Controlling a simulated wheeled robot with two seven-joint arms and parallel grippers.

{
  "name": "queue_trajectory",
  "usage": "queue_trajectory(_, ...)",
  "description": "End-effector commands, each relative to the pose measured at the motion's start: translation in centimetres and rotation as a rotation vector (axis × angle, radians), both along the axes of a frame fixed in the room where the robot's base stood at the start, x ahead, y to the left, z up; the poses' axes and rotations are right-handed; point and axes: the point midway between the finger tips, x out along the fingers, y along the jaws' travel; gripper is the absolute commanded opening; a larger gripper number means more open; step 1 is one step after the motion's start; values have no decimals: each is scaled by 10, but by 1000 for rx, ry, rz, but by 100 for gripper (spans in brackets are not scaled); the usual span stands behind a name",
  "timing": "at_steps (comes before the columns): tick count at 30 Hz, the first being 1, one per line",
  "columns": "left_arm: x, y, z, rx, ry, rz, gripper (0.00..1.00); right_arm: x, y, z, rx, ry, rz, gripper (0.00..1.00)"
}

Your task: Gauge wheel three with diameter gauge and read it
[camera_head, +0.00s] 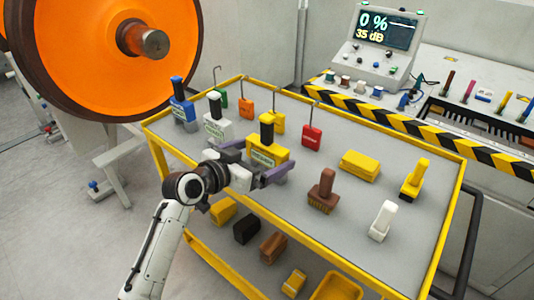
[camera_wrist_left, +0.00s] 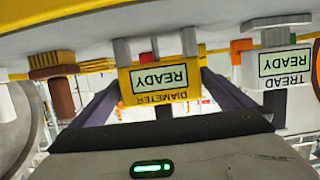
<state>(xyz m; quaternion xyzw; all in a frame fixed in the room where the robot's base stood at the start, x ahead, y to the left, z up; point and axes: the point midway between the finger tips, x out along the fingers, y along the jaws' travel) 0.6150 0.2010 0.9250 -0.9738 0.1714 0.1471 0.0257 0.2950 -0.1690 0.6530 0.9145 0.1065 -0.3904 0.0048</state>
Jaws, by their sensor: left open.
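My right gripper is not in view.
The yellow-edged cart (camera_head: 330,240) also holds a white tread gauge (camera_head: 217,127), a blue gauge (camera_head: 181,108), hooked tags, brushes and a yellow block (camera_head: 360,165). A console (camera_head: 388,40) behind reads 0 % and 35 dB. Floor is clear at lower left.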

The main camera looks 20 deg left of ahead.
Motion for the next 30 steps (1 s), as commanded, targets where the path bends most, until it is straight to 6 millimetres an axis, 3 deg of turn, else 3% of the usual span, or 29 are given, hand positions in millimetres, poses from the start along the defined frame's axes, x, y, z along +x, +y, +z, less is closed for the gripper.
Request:
queue_trajectory(4,13,-5,-4,-1,0,0,100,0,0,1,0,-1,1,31)
queue_trajectory(11,15,-6,-6,1,1,0,100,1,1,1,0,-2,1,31)
queue_trajectory(14,15,-6,-6,1,1,0,88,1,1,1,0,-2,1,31)
queue_trajectory(19,15,-5,-6,1,1,0,60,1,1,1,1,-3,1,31)
queue_trajectory(26,15,-5,-2,0,-4,1,58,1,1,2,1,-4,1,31)
queue_trajectory(30,16,-5,12,0,-9,0,58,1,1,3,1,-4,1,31)
